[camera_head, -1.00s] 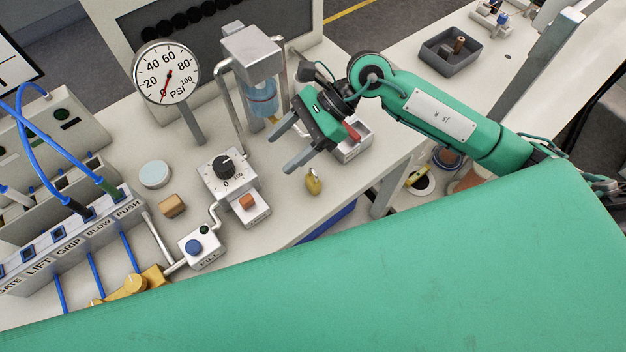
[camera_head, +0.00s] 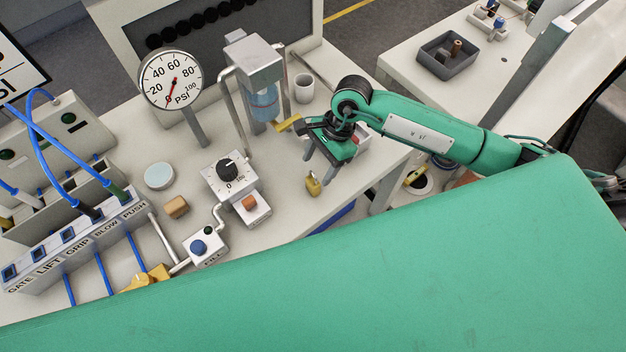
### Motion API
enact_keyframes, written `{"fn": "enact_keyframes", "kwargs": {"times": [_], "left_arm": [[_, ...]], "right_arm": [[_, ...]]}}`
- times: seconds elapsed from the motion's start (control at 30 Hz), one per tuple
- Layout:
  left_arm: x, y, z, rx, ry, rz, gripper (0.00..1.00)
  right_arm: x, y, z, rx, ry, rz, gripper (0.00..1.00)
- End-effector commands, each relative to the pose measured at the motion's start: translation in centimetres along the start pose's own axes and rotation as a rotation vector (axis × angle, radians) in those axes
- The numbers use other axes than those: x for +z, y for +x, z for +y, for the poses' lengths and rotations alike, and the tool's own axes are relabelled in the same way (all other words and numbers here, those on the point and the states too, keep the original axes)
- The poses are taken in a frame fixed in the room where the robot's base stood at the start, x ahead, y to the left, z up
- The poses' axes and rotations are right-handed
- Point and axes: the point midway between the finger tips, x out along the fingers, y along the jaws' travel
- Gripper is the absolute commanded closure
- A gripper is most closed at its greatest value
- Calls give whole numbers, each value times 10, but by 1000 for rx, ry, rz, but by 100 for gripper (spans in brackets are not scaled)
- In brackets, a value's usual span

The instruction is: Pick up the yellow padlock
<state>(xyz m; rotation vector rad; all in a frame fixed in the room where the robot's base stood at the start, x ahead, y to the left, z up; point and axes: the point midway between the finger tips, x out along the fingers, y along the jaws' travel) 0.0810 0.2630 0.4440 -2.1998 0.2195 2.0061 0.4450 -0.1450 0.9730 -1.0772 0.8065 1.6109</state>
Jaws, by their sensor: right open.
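The yellow padlock (camera_head: 313,187) stands on the white bench top near its front edge, with its shackle upward. My right gripper (camera_head: 318,167) is open and points down, its fingers just above and behind the padlock in the picture. The gap between the fingertips and the padlock is hard to judge; nothing is held. My left gripper is not in view.
A control box with a black knob (camera_head: 226,169) and a box with a blue button (camera_head: 200,247) stand left of the padlock. A bottle dispenser (camera_head: 255,70) and a white cup (camera_head: 304,88) are behind. The bench's front edge is close.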

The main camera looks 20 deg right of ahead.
Motion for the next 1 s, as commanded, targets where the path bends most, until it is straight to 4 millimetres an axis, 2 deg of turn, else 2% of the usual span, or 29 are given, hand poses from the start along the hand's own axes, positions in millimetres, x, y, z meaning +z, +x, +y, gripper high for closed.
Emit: {"fn": "enact_keyframes", "kwargs": {"times": [0.17,0.4,0.53,0.73,0.77,1.0], "left_arm": [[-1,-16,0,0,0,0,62],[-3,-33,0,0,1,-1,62],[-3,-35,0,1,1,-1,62],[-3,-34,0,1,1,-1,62],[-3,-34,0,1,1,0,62],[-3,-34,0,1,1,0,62]], "right_arm": [[6,12,3,3,1,-3,38],[9,42,5,3,2,-3,38],[8,51,4,0,0,-1,38],[7,52,4,0,0,0,38],[7,52,4,0,0,0,42],[7,52,4,0,0,-1,88]]}}
